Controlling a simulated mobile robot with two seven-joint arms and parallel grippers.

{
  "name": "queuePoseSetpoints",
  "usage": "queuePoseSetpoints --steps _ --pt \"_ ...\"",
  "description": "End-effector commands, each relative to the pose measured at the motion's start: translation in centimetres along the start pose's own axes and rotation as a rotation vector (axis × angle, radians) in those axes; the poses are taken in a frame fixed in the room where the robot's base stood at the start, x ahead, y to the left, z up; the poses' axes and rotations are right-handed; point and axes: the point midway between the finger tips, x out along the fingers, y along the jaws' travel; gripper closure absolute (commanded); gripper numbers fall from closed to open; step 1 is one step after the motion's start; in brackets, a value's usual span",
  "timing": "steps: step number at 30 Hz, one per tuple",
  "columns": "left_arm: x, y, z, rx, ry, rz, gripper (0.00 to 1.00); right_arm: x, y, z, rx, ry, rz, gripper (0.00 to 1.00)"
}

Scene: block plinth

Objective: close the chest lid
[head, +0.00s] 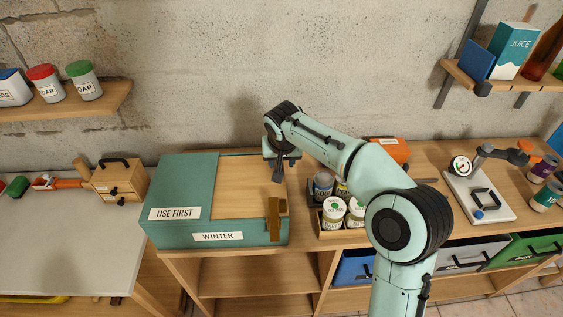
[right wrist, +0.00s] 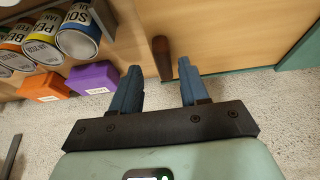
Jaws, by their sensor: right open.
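The teal chest (head: 176,230) stands on the wooden bench, with "USE FIRST" and "WINTER" labels. A pale wooden panel (head: 240,190) lies across the right part of its top, with teal to its left. A brown upright piece (head: 273,220) is at the front right. My right gripper (head: 278,172) is above the back right of the chest, partly hidden by its own arm. In the right wrist view the gripper (right wrist: 158,88) is open and empty. A dark brown peg (right wrist: 162,58) shows beyond and between its fingers, against wood. I cannot tell how the lid is hinged.
Cans (head: 334,208) stand in a rack right of the chest, and show in the right wrist view (right wrist: 75,42). A small wooden box (head: 119,182) stands to the left. A gauge device (head: 478,190) is farther right. Shelves hang on both sides above.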

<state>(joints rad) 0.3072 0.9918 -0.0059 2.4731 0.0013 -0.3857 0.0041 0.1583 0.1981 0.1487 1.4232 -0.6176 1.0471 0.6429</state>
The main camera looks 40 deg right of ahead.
Motion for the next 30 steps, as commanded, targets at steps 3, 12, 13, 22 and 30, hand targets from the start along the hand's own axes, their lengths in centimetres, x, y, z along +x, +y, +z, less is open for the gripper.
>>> queuePoseSetpoints --steps 3,12,13,22,30 --pt "-0.2 0.1 -0.1 0.0 0.001 0.0 0.22 -2.8 -0.1 -0.1 0.001 0.006 -0.004 0.55" --pt "-0.9 0.4 -0.3 0.002 0.005 0.002 0.22 -9.2 0.1 -0.1 0.0 0.003 -0.001 0.55" --pt "-1.0 0.5 -0.3 0.002 0.006 0.002 0.22 -9.7 0.1 -0.1 0.0 0.004 -0.001 0.55" --pt "-1.2 0.6 -0.5 0.003 0.007 0.003 0.22 -11.6 0.2 0.0 -0.001 0.0 0.002 0.55" --pt "-1.2 0.6 -0.4 0.003 0.007 0.003 0.22 -11.6 0.1 0.0 0.0 0.0 0.002 0.55"
